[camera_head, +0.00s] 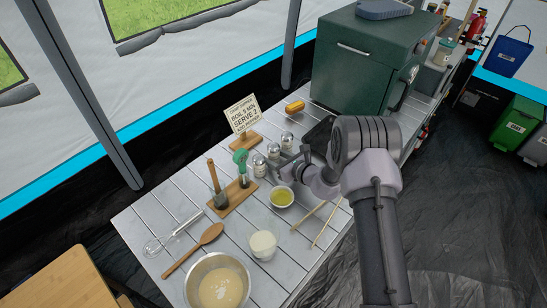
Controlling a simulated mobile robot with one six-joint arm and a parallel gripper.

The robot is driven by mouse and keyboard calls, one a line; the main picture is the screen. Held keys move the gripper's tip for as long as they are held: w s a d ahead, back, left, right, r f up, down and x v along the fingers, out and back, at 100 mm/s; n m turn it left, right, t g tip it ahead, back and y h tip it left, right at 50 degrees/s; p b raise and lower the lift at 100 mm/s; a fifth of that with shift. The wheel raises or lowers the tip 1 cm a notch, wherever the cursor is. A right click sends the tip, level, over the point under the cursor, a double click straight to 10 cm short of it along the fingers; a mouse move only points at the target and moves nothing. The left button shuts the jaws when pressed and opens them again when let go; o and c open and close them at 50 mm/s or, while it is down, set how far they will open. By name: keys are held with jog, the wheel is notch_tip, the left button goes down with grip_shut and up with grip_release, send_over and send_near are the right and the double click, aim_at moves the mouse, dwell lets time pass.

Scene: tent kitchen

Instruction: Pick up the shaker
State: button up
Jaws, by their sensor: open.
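Several small silver-topped shakers stand in a slanting row on the slatted table. The nearest shaker (260,167) is at the left end, the middle shaker (273,152) is just behind it, and the far shaker (287,139) is closest to the green box. I cannot tell which one the task means. My gripper (279,165) reaches in from the right, low over the table. Its fingers are open beside the nearest and middle shakers, with nothing visible held between them. Whether a finger touches a shaker is unclear. My arm hides the table to the right.
A bowl of yellow-green liquid (282,197) sits just below my gripper. A wooden board with utensils (234,199) stands to the left. A sign (243,114) and a green box (364,60) stand behind. Chopsticks (325,224) lie in front.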

jog(key=shift+x, duration=0.8)
jog(key=shift+r, duration=0.1)
jog(key=shift+d, duration=0.1)
jog(key=shift+c, duration=0.3)
grip_shut()
